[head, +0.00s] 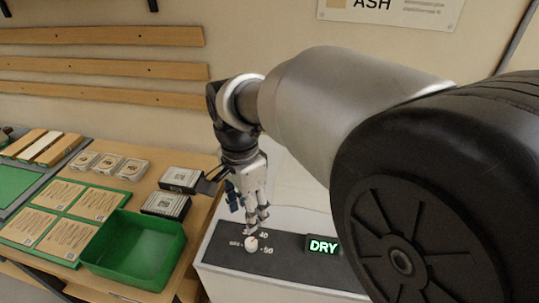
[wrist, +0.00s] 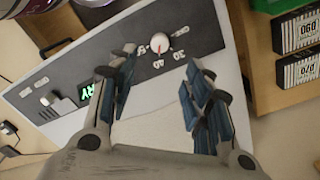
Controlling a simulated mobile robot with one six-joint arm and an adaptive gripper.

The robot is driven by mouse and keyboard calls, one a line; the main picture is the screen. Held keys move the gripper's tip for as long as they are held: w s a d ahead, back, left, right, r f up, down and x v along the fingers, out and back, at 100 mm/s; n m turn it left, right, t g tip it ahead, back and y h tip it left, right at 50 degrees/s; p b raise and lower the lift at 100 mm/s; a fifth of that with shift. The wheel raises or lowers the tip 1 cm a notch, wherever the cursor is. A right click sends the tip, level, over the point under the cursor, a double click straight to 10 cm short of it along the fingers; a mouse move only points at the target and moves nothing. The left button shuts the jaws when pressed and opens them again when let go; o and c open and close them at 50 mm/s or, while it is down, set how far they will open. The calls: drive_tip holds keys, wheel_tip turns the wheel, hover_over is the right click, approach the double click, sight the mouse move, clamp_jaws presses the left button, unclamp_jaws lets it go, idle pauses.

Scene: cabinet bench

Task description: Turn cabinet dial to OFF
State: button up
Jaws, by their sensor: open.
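The dial is a small white knob (head: 251,244) on the dark panel (head: 222,238) of a white cabinet (head: 280,283). In the wrist view the white knob (wrist: 160,43) shows a thin red mark on its side toward the number 40. Numbers 30, 40 and 50 lie around it, with a small label on the side away from 50, too small to read surely. My gripper (head: 258,218) points down just above and behind the knob. In the wrist view my gripper (wrist: 160,78) is open, its blue-padded fingers apart, with nothing between them. The knob lies beyond the fingertips, apparently untouched.
A lit green DRY display (head: 322,246) sits right of the dial. Small switches (wrist: 45,100) are further along the panel. Left of the cabinet, a wooden bench holds a green bin (head: 134,249), labelled boxes (head: 166,204) and cards (head: 59,194). A wall stands behind.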

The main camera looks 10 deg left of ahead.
sight(251, 242)
wheel_tip(251, 242, down, 12)
drive_tip(key=b, duration=0.3)
drive_tip(key=shift+s+d+r, duration=0.1)
drive_tip(key=shift+r, duration=0.05)
drive_tip(key=c, duration=1.1)
